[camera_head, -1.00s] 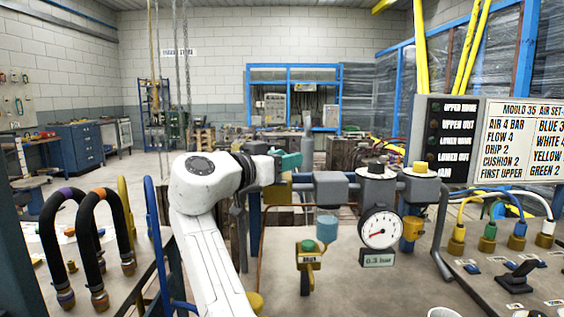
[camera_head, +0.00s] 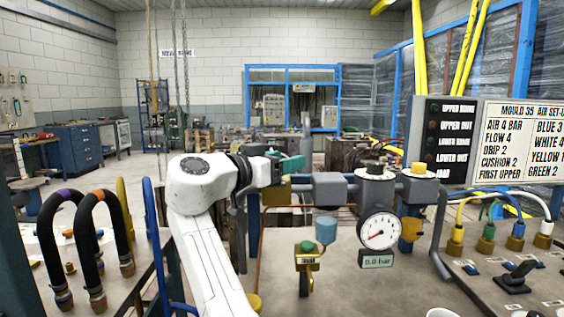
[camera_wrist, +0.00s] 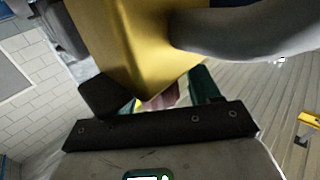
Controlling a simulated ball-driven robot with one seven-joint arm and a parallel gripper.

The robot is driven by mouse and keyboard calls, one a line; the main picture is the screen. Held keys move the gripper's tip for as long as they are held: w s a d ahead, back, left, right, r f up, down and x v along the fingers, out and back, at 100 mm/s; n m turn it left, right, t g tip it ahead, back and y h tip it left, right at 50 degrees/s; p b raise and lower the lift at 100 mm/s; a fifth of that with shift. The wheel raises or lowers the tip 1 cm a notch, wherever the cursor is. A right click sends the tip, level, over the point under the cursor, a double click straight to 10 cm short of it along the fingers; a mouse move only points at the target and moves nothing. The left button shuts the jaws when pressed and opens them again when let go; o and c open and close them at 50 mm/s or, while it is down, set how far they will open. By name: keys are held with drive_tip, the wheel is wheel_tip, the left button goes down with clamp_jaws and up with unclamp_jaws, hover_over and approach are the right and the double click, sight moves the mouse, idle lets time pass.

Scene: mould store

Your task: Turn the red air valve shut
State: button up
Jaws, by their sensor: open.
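A brass valve body (camera_head: 276,193) sits at the left end of the grey air line in the head view. It fills the top middle of the wrist view as a large yellow block (camera_wrist: 130,40). A small dull red part (camera_wrist: 162,99), probably the valve's handle, shows between my fingers below the block. My gripper (camera_head: 291,163) is open at the valve, its green fingers just above the brass body. In the wrist view my gripper (camera_wrist: 155,93) has one finger on each side of the red part. Whether they touch it I cannot tell. The head view hides the handle.
A round gauge (camera_head: 379,231) hangs from the line, with a display (camera_head: 377,259) reading 0.0 bar. A green-topped brass fitting (camera_head: 306,257) stands in front. A connector panel (camera_head: 500,270) is at right.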

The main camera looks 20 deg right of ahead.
drive_tip(key=v, duration=1)
drive_tip(key=shift+s+a, duration=0.2)
drive_tip(key=shift+a, duration=0.15)
